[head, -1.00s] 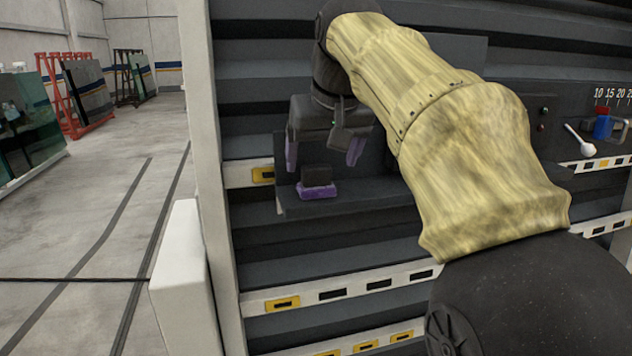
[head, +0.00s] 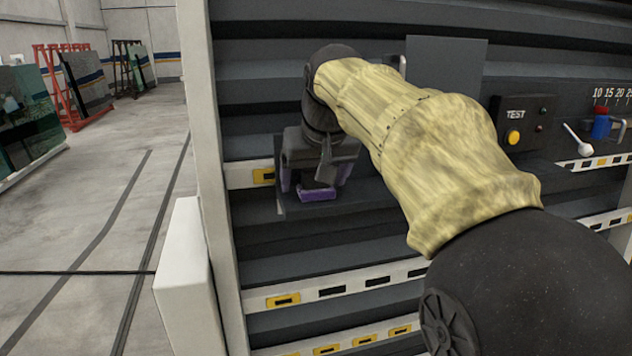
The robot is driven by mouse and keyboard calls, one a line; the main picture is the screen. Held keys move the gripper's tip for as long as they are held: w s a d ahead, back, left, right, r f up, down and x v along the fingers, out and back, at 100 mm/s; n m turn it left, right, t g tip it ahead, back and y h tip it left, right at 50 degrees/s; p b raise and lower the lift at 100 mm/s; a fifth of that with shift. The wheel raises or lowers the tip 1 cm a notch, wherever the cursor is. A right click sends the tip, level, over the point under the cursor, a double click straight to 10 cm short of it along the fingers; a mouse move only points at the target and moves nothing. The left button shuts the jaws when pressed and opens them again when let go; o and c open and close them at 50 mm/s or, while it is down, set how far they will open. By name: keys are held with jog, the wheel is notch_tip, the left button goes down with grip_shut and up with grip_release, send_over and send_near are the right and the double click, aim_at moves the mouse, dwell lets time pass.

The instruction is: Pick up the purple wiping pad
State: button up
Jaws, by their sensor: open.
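The purple wiping pad (head: 318,195) lies on a small dark shelf (head: 375,198) fixed to the dark ribbed machine front. Its purple base shows at the lower edge; its dark top block is hidden behind my gripper. My gripper (head: 313,185) points down over the pad, with one purple-tipped finger left of it and the other at its right. The jaws are open. I cannot tell whether the fingers touch the pad.
A box marked TEST with a yellow button (head: 513,138) is right of my arm. Farther right are a white lever (head: 578,139) and a blue-and-red knob (head: 601,124). A white post (head: 192,285) stands at the left. Open floor and glass racks lie beyond.

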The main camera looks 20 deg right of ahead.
dwell(0.3)
jog(key=c, duration=1.1)
jog(key=shift+r, duration=0.15)
jog(key=shift+r, duration=4.85)
jog(key=o, duration=0.5)
jog(key=c, duration=0.4)
jog(key=shift+d, duration=0.1)
